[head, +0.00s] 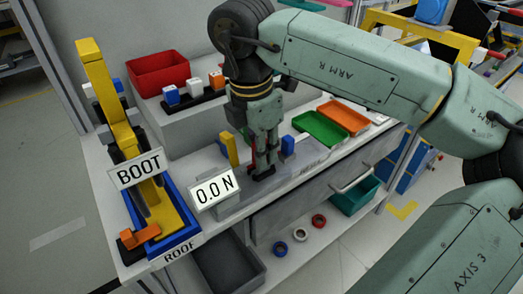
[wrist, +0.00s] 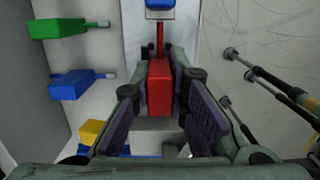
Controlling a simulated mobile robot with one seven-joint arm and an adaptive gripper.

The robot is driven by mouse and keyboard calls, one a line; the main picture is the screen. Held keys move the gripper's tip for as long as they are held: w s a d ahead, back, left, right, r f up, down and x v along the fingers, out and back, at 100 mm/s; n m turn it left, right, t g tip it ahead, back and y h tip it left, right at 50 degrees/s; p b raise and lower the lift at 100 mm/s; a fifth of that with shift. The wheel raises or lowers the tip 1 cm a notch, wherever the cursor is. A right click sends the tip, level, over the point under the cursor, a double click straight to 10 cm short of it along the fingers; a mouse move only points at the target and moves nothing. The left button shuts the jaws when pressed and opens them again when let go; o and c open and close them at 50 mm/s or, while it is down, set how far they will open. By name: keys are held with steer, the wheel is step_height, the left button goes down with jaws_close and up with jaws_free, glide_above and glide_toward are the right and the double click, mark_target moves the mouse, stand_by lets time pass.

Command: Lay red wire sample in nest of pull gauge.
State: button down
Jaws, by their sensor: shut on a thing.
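The red wire sample (wrist: 160,86) shows in the wrist view as a red block with a thin red wire running up from it toward a blue block (wrist: 160,4). My gripper (wrist: 161,92) is shut on the red block, with a finger on each side. In the head view my gripper (head: 263,168) points down, low over the pull gauge behind its "0.0 N" sign (head: 213,190). A sliver of the red sample (head: 252,158) shows beside the fingers. The fingers hide the nest, so I cannot tell whether the sample touches it.
A yellow block (head: 229,150) and a blue block (head: 288,146) stand close on either side of my gripper. A green tray (head: 319,129) and an orange tray (head: 344,117) lie to the right. The yellow "BOOT" fixture (head: 122,135) stands at left. A red bin (head: 158,73) is behind.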

steer(key=shift+f, duration=0.15)
steer(key=shift+f+b, duration=0.35)
steer(key=shift+b, duration=0.1)
steer(key=shift+f+b, duration=0.3)
steer(key=shift+r, duration=0.25)
steer(key=shift+r, duration=0.3)
steer(key=shift+b, duration=0.6)
stand_by(1.8)
steer(key=shift+f+b, duration=0.5)
steer(key=shift+f, duration=0.05)
steer(key=shift+r, duration=0.25)
